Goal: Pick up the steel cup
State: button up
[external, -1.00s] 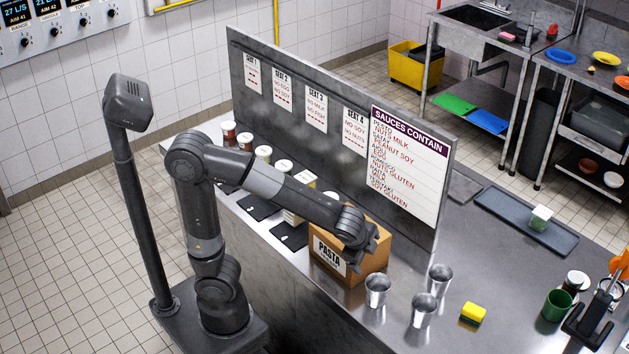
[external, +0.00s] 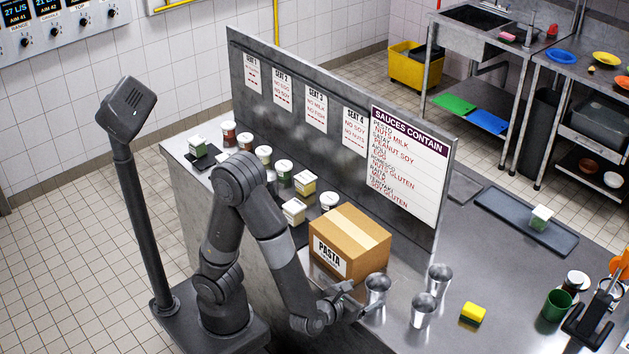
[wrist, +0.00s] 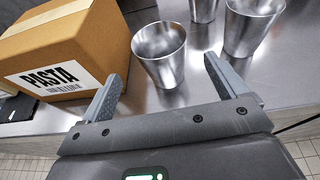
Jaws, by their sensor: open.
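Three steel cups stand upright on the counter. The nearest steel cup (external: 377,290) is right by my gripper (external: 352,297); a second cup (external: 423,310) is to its right and a third cup (external: 439,279) is behind. In the wrist view, the nearest cup (wrist: 160,55) is ahead of my open gripper (wrist: 165,75), between the lines of its two fingers. No finger is seen closed on it. The other two cups show in the wrist view, one at the upper right (wrist: 250,25) and one at the top edge (wrist: 203,8).
A cardboard PASTA box (external: 350,245) stands close on the left of the nearest cup. A yellow sponge (external: 473,313) and a green cup (external: 556,305) are to the right. The counter's front edge is close to my gripper.

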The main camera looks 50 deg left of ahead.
aim_at(385, 283)
jog(key=shift+w+f+m, duration=0.15)
jog(key=shift+w+m, duration=0.15)
jog(key=shift+w, duration=0.15)
jog(key=x, duration=0.6)
jog(key=shift+w, duration=0.3)
jog(key=c, duration=1.1)
